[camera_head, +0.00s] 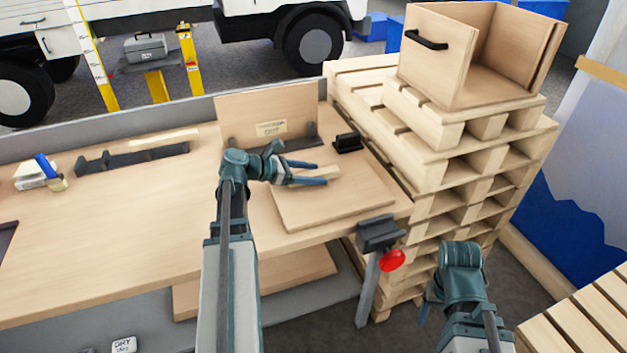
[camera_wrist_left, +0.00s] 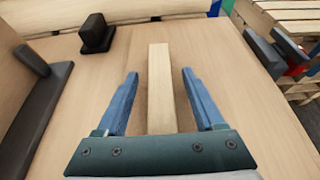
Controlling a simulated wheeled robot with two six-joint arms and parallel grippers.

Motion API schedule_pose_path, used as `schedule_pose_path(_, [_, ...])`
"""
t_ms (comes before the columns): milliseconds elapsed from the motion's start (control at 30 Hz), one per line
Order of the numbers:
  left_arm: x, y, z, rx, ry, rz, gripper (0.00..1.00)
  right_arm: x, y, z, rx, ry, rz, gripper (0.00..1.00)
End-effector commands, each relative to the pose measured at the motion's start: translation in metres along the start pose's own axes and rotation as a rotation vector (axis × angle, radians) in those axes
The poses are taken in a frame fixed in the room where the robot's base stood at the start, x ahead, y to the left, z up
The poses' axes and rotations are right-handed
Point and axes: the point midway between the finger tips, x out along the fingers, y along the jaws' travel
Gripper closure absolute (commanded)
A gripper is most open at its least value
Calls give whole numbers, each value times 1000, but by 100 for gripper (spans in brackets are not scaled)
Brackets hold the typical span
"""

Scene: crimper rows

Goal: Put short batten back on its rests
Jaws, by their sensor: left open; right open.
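The short batten (camera_head: 322,172), a pale wooden bar, lies on a wooden board (camera_head: 340,202) on the bench. My left gripper (camera_head: 315,173) is open just over it. In the left wrist view the batten (camera_wrist_left: 160,88) runs lengthwise between the two blue fingers, with a gap on both sides. Dark rests (camera_head: 305,134) stand behind it, before an upright labelled panel; I see no batten on them. They show at the left edge of the left wrist view (camera_wrist_left: 38,110). My right gripper (camera_head: 425,309) is low at the right, mostly hidden behind its arm, away from the bench.
A black block (camera_head: 348,142) stands behind the batten. Another batten (camera_head: 165,139) lies at a dark rack (camera_head: 132,159) further left. A clamp with a red knob (camera_head: 392,260) is at the front edge. Stacked pallets (camera_head: 440,130) border the right. The bench's left middle is clear.

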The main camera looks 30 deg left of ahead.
Motion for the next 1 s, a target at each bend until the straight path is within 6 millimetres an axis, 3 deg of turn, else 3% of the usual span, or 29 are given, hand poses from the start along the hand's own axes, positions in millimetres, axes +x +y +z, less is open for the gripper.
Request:
schedule_pose_path(233, [3,0,0,0,0,1,32,1,0,0,0,0,0,30])
schedule_pose_path(600, [3,0,0,0,0,1,98,1,0,0,0,0,0,30])
schedule_pose_path(1000, [3,0,2,0,0,1,100,-1,0,0,0,0,0,30])
